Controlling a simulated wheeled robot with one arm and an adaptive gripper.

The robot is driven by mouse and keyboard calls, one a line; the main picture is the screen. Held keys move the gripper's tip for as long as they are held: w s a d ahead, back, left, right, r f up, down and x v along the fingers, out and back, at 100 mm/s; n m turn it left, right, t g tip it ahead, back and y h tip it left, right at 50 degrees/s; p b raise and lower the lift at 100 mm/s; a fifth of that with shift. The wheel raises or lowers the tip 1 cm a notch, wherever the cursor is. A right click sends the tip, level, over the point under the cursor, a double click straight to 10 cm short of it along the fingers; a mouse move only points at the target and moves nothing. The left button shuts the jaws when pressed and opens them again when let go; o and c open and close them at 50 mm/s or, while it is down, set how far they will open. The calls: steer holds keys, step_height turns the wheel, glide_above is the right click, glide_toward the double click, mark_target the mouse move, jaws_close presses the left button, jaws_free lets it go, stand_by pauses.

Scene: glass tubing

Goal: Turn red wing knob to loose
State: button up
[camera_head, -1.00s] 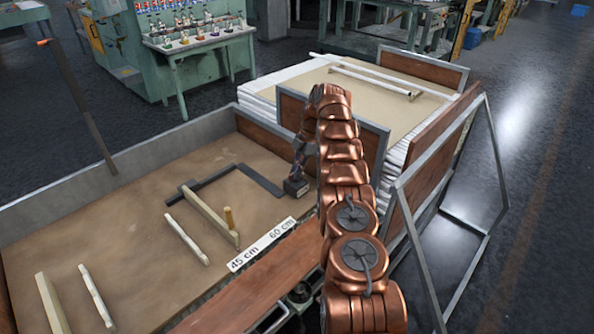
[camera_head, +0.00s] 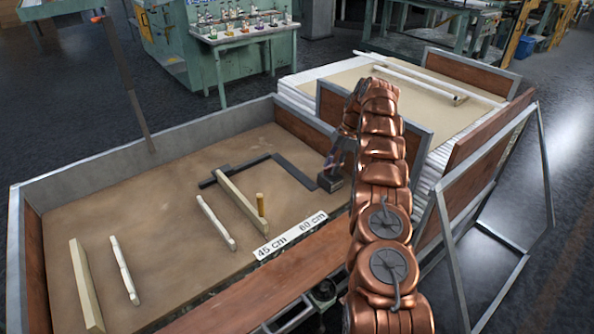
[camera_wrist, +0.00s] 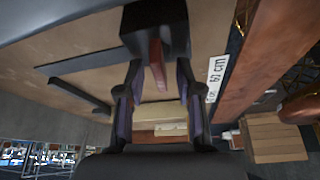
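The red wing knob (camera_wrist: 157,62) shows in the wrist view, standing out from a black block (camera_wrist: 156,28). The black block also shows in the head view (camera_head: 330,183), at the end of the dark L-shaped bar (camera_head: 290,172) on the table. My gripper (camera_wrist: 158,72) is open, with one finger on each side of the knob and gaps visible between knob and fingers. In the head view my gripper (camera_head: 340,155) is just above the block, and the knob cannot be made out there.
A white 45 cm / 60 cm label (camera_head: 290,237) lies along the table's front. A wooden bar (camera_head: 240,200) with a short peg (camera_head: 260,204) and pale strips lie left of the block. Wooden panels (camera_head: 415,145) stand behind my arm.

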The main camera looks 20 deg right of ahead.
steer(key=shift+f+m+t+b, duration=0.3)
steer(key=shift+m+b, duration=0.6)
steer(key=shift+b, duration=1.25)
